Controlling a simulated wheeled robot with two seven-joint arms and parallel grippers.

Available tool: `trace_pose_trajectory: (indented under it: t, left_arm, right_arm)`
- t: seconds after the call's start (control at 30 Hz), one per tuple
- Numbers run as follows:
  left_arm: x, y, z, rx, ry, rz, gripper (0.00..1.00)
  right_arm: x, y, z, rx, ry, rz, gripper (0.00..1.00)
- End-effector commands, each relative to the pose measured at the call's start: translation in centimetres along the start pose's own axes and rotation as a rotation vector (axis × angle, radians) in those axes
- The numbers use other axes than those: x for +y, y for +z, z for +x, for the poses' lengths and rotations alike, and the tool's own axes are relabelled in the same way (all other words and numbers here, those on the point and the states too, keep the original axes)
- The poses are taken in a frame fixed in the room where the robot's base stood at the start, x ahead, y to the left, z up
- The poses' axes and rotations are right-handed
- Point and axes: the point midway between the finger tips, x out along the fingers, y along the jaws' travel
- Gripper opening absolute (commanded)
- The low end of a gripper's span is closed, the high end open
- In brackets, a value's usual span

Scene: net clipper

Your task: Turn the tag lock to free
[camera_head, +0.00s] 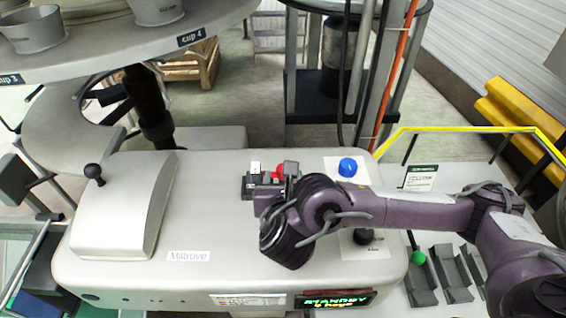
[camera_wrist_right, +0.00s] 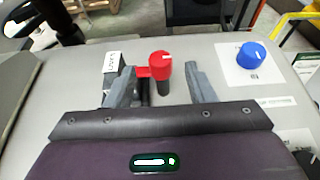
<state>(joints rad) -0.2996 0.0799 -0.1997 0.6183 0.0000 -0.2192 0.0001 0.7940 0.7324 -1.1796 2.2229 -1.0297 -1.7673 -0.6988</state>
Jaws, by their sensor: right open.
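A red knob with a side arm (camera_wrist_right: 160,66) and a white mark on top stands on the pale machine top; I take it to be the tag lock. In the head view its red part (camera_head: 279,171) is mostly hidden behind my gripper. My right gripper (camera_wrist_right: 160,74) is open, with one grey finger on each side of the red knob. The left finger is close to the knob's side arm; I cannot tell whether they touch. A small white label (camera_wrist_right: 113,62) stands left of the knob, its text too small to read surely. My left gripper is not in view.
A blue knob (camera_head: 347,167) sits on a white plate to the right. A black knob (camera_head: 363,236) is near my forearm. A display (camera_head: 336,300) reads STANDBY. A grey hood (camera_head: 125,205) is on the left; the machine top between is clear.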

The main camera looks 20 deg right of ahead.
Motion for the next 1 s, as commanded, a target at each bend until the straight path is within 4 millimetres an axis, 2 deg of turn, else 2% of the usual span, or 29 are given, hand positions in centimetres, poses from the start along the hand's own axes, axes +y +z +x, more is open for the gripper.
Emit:
trace_pose_trajectory:
  t: [0.1,0.3,0.5,0.77,1.0]
  left_arm:
    - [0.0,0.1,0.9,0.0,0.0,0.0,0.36]
    - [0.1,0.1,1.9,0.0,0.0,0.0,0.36]
    - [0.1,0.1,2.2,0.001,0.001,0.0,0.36]
    - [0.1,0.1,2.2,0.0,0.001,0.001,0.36]
    - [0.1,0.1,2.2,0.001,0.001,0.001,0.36]
  right_arm:
    - [0.0,-0.1,2.2,-0.005,-0.002,0.0,0.49]
    - [0.0,-0.1,4.8,-0.003,-0.001,0.0,0.49]
    - [-0.1,0.0,5.8,0.0,-0.001,0.002,0.49]
    - [-0.1,0.0,5.8,0.002,-0.001,0.002,0.49]
    - [-0.1,0.0,5.8,0.001,-0.001,0.002,0.19]
